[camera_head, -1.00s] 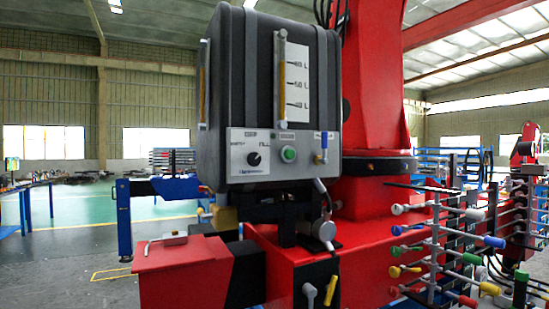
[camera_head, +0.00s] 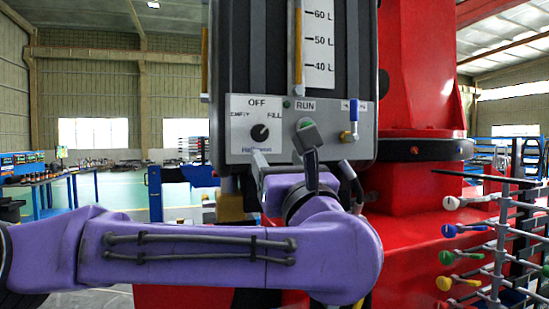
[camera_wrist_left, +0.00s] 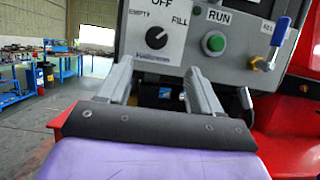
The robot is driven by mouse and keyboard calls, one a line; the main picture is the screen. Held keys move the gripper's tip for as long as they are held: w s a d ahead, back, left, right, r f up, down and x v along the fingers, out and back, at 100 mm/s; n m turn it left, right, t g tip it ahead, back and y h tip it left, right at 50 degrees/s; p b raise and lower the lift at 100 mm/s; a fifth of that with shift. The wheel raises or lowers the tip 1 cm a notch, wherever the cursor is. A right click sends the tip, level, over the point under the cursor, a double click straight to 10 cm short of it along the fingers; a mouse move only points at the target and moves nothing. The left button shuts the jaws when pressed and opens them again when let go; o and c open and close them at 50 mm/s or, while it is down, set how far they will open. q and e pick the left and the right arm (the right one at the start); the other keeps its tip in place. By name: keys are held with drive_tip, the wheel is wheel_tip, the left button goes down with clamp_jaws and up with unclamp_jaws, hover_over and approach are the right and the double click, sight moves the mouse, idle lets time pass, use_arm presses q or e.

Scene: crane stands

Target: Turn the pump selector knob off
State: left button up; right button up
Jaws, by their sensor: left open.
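The pump selector knob (camera_head: 260,132) is a small black dial on a white label plate marked OFF at the top, EMPTY at left and FILL at right. It also shows in the left wrist view (camera_wrist_left: 156,37), where its light pointer line seems to lean right, toward FILL. My left gripper (camera_head: 283,148) is open and empty, below and slightly right of the knob in the head view. In the left wrist view its two fingers (camera_wrist_left: 158,68) are spread, with the knob above and between their tips, apart from them. My right gripper is not in view.
A green RUN button (camera_wrist_left: 215,42) sits right of the knob, behind one finger in the head view. A blue-handled valve (camera_head: 353,115) is further right.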

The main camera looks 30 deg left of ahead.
sight(260, 135)
use_arm(q)
drive_tip(key=p+x, duration=0.2)
drive_tip(key=x, duration=0.3)
drive_tip(key=p+x, duration=0.2)
drive_tip(key=x, duration=0.3)
drive_tip(key=shift+s+a+r+p, duration=0.15)
drive_tip(key=shift+s+p, duration=0.2)
drive_tip(key=shift+p, duration=0.05)
